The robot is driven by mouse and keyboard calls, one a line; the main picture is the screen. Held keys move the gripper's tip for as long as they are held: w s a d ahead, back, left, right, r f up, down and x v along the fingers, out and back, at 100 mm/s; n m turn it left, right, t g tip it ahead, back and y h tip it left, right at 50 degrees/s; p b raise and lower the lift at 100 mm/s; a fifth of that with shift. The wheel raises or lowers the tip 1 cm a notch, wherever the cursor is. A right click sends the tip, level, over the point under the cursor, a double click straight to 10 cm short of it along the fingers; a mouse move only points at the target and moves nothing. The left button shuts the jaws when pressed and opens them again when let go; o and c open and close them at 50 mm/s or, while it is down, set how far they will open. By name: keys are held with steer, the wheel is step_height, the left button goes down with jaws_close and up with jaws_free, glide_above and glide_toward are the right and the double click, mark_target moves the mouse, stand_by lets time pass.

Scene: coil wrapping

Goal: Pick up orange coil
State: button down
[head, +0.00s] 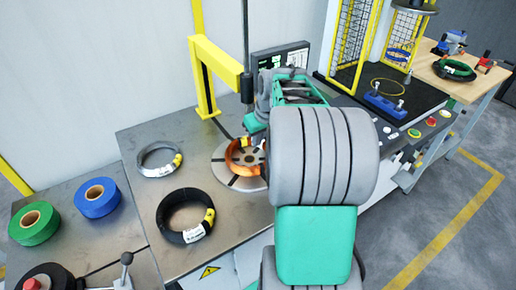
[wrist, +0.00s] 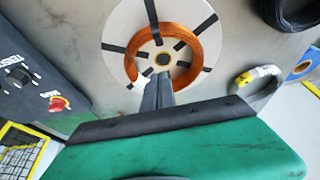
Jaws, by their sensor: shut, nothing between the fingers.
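The orange coil (head: 236,147) lies on the round turntable (head: 222,171) of the wrapping machine. My own arm hides its right part in the head view. In the wrist view the orange coil (wrist: 207,45) rings the hub of the pale turntable (wrist: 120,20), with dark strips across the disc and a white tag at the lower left of the coil. In the head view the fingers are hidden.
A grey coil (head: 142,160) and a black coil (head: 162,216) lie on the metal table left of the turntable. Green (head: 22,223) and blue (head: 83,203) tape rolls stand farther left. A yellow post (head: 206,80) rises behind the turntable. A control panel (wrist: 30,85) is at left in the wrist view.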

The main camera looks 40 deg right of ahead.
steer(key=p+x, duration=0.1)
steer(key=x, duration=0.6)
steer(key=shift+f, duration=0.25)
steer(key=s+p, duration=0.1)
steer(key=s, duration=0.2)
steer(key=shift+s, duration=0.2)
steer(key=shift+s+a+f, duration=0.1)
steer(key=shift+s+f, duration=0.05)
steer(key=shift+f, duration=0.05)
steer(key=shift+s, duration=0.1)
